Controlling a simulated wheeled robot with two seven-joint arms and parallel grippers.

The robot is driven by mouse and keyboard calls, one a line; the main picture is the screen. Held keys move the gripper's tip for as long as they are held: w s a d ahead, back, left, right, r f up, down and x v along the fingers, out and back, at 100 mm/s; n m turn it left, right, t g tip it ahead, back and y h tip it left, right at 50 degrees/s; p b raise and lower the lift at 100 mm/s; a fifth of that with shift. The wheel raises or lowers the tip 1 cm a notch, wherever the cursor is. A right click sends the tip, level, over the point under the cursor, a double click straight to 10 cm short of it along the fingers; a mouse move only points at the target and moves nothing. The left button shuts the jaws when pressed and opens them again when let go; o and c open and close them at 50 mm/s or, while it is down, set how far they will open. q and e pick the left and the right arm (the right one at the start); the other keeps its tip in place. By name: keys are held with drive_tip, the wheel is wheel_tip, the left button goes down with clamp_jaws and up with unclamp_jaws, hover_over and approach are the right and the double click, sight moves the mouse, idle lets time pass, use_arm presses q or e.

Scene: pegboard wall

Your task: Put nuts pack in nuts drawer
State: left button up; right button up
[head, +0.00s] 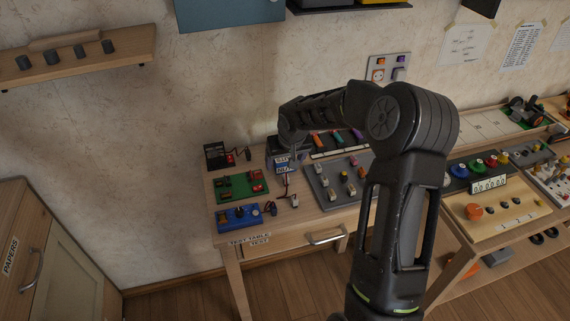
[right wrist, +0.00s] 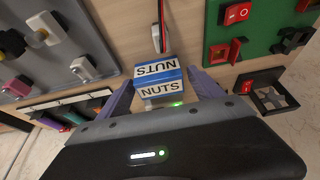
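The nuts pack (right wrist: 158,82), a small blue box with white NUTS labels, stands on the wooden table. It also shows in the head view (head: 283,164) near the table's back left. My right gripper (right wrist: 160,84) reaches down over it, with one finger on each side of the pack. The fingers look spread, with narrow gaps beside the pack; contact is hard to judge. In the head view my right arm hides part of the table and the gripper's fingers. I see no drawer with a readable NUTS label. My left gripper is not in view.
A green board (head: 242,186) and a blue device (head: 239,216) lie left of the pack. A grey board with knobs (head: 322,196) lies to its right. The table drawer (head: 300,241) below is closed. A cabinet labelled PAPERS (head: 60,250) stands at the left.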

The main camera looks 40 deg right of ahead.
sight(285, 159)
drive_tip(key=c, duration=1.4)
wheel_tip(285, 159, up, 10)
drive_tip(key=shift+b, duration=0.35)
